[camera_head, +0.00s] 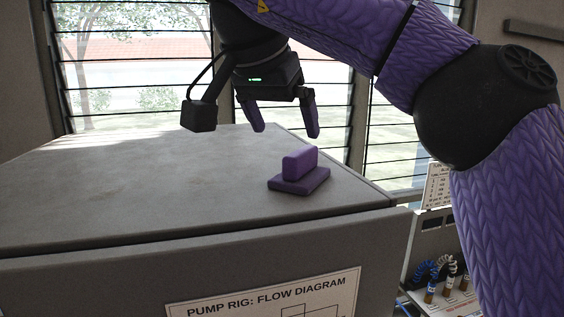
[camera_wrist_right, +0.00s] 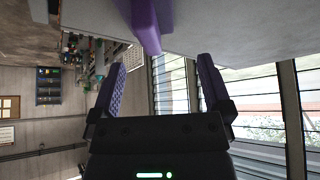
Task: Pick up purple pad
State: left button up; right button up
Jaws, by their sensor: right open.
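The purple pad (camera_head: 300,164) is a block with a raised upper part on a wider flat base. It sits upright on the grey cabinet top (camera_head: 150,195), near its right edge. My right gripper (camera_head: 286,133) is open and empty, its fingers pointing down above the cabinet top. In the head view it is just above the pad in the picture, apart from it. In the right wrist view the pad (camera_wrist_right: 147,24) shows at the top, beyond the two spread fingers (camera_wrist_right: 161,62), partly cut off by the frame edge. My left gripper is not in view.
Louvred windows (camera_head: 130,60) stand behind the cabinet. A pump rig sign (camera_head: 270,297) is on the cabinet front. A bench (camera_head: 450,290) with cables and bottles is at the lower right. The left part of the cabinet top is clear.

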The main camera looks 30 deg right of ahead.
aim_at(301, 150)
jog(key=shift+s+d+f, duration=0.2)
jog(key=shift+d+f, duration=0.25)
jog(key=shift+f, duration=0.15)
jog(key=shift+s+d+f, duration=0.2)
jog(key=shift+d+f, duration=0.2)
jog(key=shift+f, duration=0.2)
jog(key=x, duration=0.3)
jog(key=w+x, duration=0.1)
jog(key=shift+d, duration=0.35)
jog(key=shift+w+d+f, duration=0.1)
jog(key=shift+d+f, duration=0.05)
jog(key=shift+f, duration=0.15)
jog(key=shift+s, duration=0.2)
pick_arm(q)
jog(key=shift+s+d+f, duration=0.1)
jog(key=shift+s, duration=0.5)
pick_arm(e)
jog(key=shift+w, duration=0.1)
jog(key=c, duration=1)
